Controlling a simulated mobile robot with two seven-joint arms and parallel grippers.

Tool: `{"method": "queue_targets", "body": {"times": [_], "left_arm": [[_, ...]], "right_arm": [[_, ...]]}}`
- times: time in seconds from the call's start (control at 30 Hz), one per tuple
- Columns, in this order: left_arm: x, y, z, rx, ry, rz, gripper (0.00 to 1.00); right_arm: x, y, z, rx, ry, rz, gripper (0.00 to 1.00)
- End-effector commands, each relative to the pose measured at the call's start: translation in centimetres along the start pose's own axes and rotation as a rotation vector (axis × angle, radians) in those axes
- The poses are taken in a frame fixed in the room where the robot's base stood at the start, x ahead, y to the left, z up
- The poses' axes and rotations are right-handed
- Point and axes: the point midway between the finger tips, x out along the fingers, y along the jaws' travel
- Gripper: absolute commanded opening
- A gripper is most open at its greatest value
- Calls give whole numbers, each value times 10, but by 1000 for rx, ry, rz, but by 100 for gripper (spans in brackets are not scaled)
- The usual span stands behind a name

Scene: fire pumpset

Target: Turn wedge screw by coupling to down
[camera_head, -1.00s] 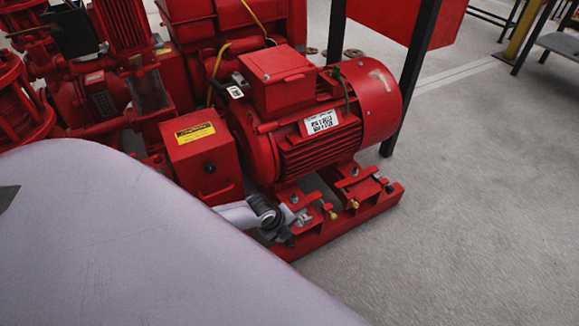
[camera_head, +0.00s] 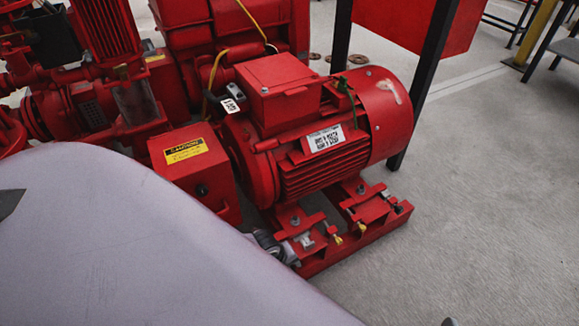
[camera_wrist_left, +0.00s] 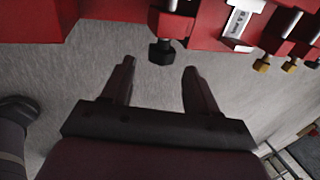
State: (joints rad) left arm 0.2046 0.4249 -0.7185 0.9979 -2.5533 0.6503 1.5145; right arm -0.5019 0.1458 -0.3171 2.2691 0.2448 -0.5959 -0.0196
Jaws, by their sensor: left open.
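The red motor (camera_head: 325,140) sits on a red base rail beside the coupling guard box (camera_head: 192,165) with a yellow caution label. In the left wrist view a dark hex-headed screw (camera_wrist_left: 162,52) sticks out below the red base, just beyond the gap between my fingertips. It looks like the wedge screw near the coupling. My left gripper (camera_wrist_left: 158,70) is open and empty, with one finger on either side of the screw's line. In the head view the left gripper (camera_head: 280,246) is mostly hidden behind my grey body. The right gripper is not clearly seen.
Brass-tipped screws (camera_wrist_left: 262,64) stick out farther right along the base. A silver-white bracket (camera_wrist_left: 240,22) sits between them and the dark screw. Open grey floor (camera_head: 490,220) lies right of the base. A dark post (camera_head: 425,80) stands behind the motor.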

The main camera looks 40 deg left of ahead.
Motion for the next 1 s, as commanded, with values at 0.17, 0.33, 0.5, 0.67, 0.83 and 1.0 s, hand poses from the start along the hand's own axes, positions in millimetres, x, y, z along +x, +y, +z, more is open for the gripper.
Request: {"method": "queue_targets", "body": {"times": [0.17, 0.33, 0.5, 0.67, 0.83, 1.0], "left_arm": [[24, 1, 1, 2, -1, 0, 59], [33, 0, 0, 1, 0, -1, 59], [34, 0, 0, 1, 0, -1, 59], [34, 0, 0, 1, -1, -1, 59], [34, 0, 0, 1, -1, 0, 17], [34, 0, 0, 1, -1, -1, 3]], "right_arm": [[8, -5, 6, 35, 25, -43, 43], [10, -7, 5, 40, 39, -57, 43], [9, -8, 4, 42, 44, -62, 43], [9, -9, 4, 42, 44, -62, 43], [9, -9, 4, 42, 43, -62, 43], [9, -9, 4, 42, 43, -62, 43]]}}
